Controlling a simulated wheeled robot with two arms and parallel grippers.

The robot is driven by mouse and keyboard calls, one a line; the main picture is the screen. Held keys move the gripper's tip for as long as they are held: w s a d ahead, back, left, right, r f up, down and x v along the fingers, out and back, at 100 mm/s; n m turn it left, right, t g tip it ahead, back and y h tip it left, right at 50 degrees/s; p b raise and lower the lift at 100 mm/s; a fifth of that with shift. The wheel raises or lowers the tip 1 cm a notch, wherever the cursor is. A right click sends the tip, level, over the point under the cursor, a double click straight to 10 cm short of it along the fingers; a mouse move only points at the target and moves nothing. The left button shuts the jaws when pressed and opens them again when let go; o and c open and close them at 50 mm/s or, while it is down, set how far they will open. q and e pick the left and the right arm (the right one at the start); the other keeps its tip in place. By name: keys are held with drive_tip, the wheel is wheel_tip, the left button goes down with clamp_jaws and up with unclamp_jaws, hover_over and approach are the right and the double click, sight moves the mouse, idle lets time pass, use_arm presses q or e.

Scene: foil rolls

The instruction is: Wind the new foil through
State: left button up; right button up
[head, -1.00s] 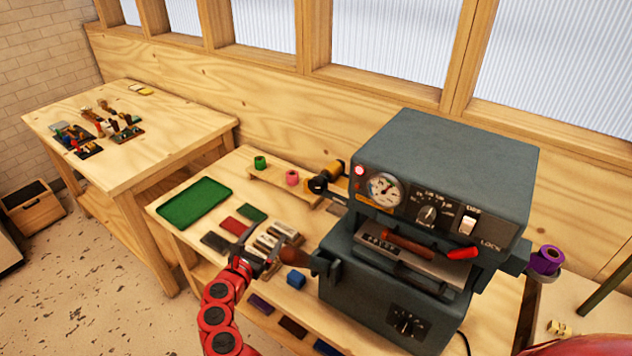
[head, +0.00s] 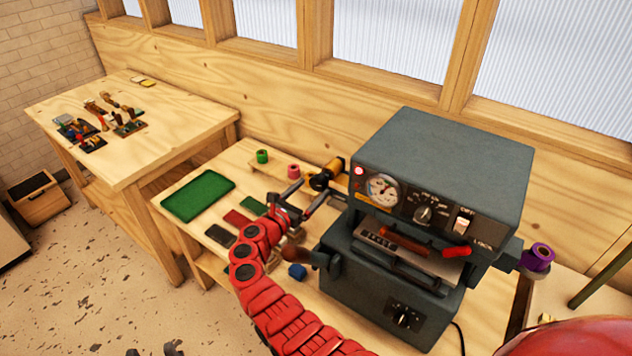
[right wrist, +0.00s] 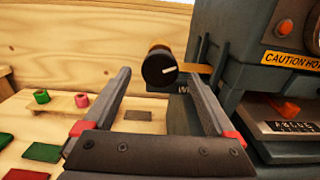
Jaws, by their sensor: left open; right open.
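A gold foil roll (head: 335,167) with a black knob (head: 317,182) sits on the left side of the grey machine (head: 440,160). In the right wrist view a gold strip (right wrist: 195,68) runs from the roll (right wrist: 160,46) to the machine. A purple roll (head: 540,256) sits on the machine's right side. Green (head: 262,156) and pink (head: 293,171) rolls stand on a wooden rack. My right gripper (head: 318,187) is open and empty, its fingers pointing at the knob, which shows between them in the wrist view. My left gripper (head: 153,351) is open at the bottom edge, mostly cut off.
A lever with a brown handle (head: 318,258) sticks out left of the machine, close to my right arm. A green tray (head: 198,195), coloured pieces and a blue block (head: 297,271) lie on the bench. A second table (head: 170,105) with small tools stands at the left.

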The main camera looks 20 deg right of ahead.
sight(315, 186)
drive_tip(key=shift+w+d, duration=0.45)
drive_tip(key=shift+d, duration=0.1)
drive_tip(key=shift+x, duration=0.8)
drive_tip(key=c, duration=1.4)
drive_tip(key=shift+f, duration=0.1)
